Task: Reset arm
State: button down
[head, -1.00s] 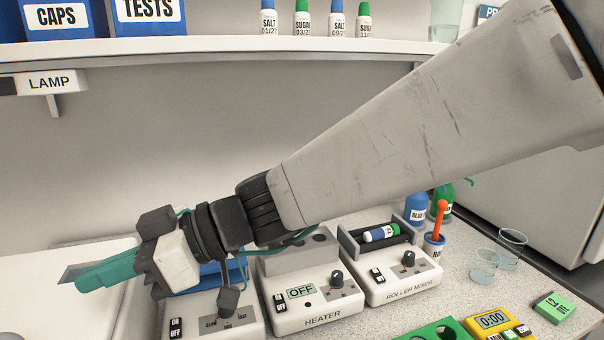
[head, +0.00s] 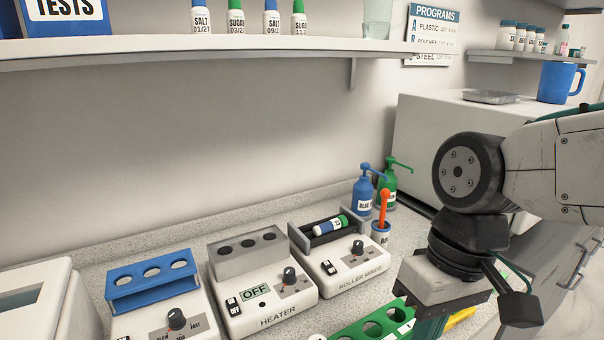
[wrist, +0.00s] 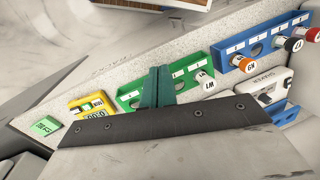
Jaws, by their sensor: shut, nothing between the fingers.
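My gripper (head: 432,328) hangs at the lower right of the head view, pointing down, its green fingers cut off by the picture's bottom edge. In the wrist view my gripper (wrist: 158,78) shows its green fingers together, shut with nothing between them. They appear in front of a green rack (wrist: 128,98), which also shows partly in the head view (head: 345,335). I cannot tell the gap between fingers and rack. My arm is folded back at the right of the head view.
The heater (head: 262,305) reads OFF, beside the roller mixer (head: 350,275) holding a green-capped tube (head: 330,226). Blue (head: 363,195) and green (head: 388,187) pump bottles stand behind. The yellow timer (wrist: 88,106) is near the green box (wrist: 45,126).

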jog(key=s+d+r+m+t+h, duration=0.1)
jog(key=d+m, duration=0.3)
jog(key=d, duration=0.7)
jog(key=shift+s+d+r+t+h, duration=0.35)
jog(key=shift+s+d+t+h, duration=0.05)
jog(key=shift+t, duration=0.5)
jog(key=shift+a, duration=0.15)
